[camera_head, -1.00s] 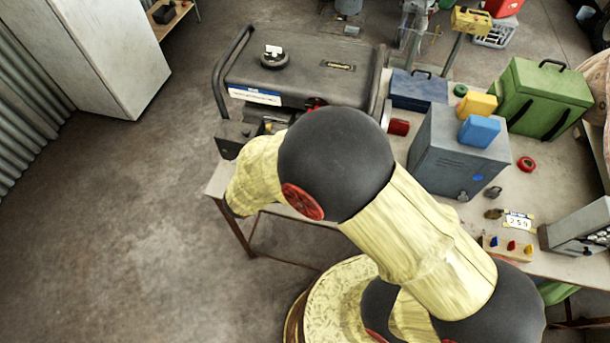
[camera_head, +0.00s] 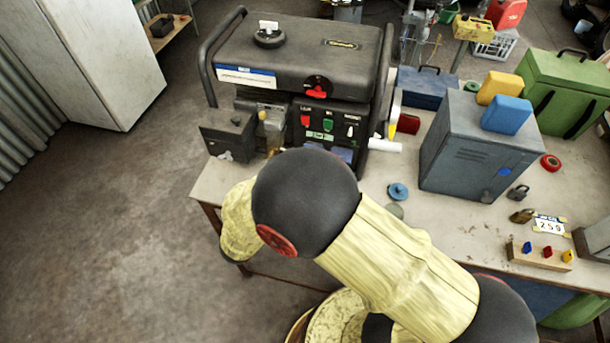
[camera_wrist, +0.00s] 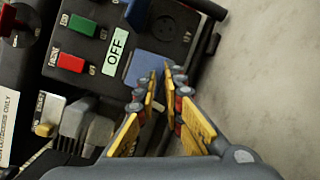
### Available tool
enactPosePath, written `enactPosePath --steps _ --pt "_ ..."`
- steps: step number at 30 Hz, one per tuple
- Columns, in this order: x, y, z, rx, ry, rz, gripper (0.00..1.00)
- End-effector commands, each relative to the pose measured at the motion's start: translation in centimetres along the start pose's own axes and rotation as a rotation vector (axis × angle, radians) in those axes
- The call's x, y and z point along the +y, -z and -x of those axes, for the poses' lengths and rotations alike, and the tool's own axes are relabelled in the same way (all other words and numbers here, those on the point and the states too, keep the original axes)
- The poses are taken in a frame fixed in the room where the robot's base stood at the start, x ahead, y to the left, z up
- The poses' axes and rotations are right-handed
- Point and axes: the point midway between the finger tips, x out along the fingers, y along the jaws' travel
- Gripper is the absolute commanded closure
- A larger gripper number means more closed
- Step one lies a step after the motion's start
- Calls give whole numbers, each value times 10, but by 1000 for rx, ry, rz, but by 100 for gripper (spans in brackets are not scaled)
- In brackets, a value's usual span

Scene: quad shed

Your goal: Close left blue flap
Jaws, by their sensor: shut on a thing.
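The left blue flap (camera_wrist: 147,68) shows in the wrist view as a flat blue plate beside the OFF label on the generator's panel. My gripper (camera_wrist: 167,72) has its fingers drawn together, tips at the flap's lower right edge. The fingers hide part of the flap and any socket behind it, so I cannot tell its exact angle. A second blue flap (camera_wrist: 138,12) lies above it, with a round black socket (camera_wrist: 176,22) uncovered beside it. In the head view the generator (camera_head: 300,75) stands on the bench, and my arm hides my gripper.
A red switch (camera_wrist: 70,62) and a green switch (camera_wrist: 82,25) stick out near the flaps. A grey metal box (camera_head: 470,160) and a blue disc (camera_head: 398,191) are right of the generator on the bench (camera_head: 445,235). Floor at left is clear.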

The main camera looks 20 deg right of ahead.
Motion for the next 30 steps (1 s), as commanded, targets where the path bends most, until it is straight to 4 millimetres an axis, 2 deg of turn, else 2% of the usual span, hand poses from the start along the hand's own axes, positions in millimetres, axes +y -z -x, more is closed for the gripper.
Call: enactPosePath --steps 1,20,21,27,30 --pt "-8 1 -1 -7 -6 4 100" --pt "-8 0 -3 -22 -38 -8 100" --pt "-8 0 -3 -22 -38 -8 88" --pt "-6 1 -3 -21 -40 -12 77" --pt "-5 1 -3 -21 -41 -13 76"
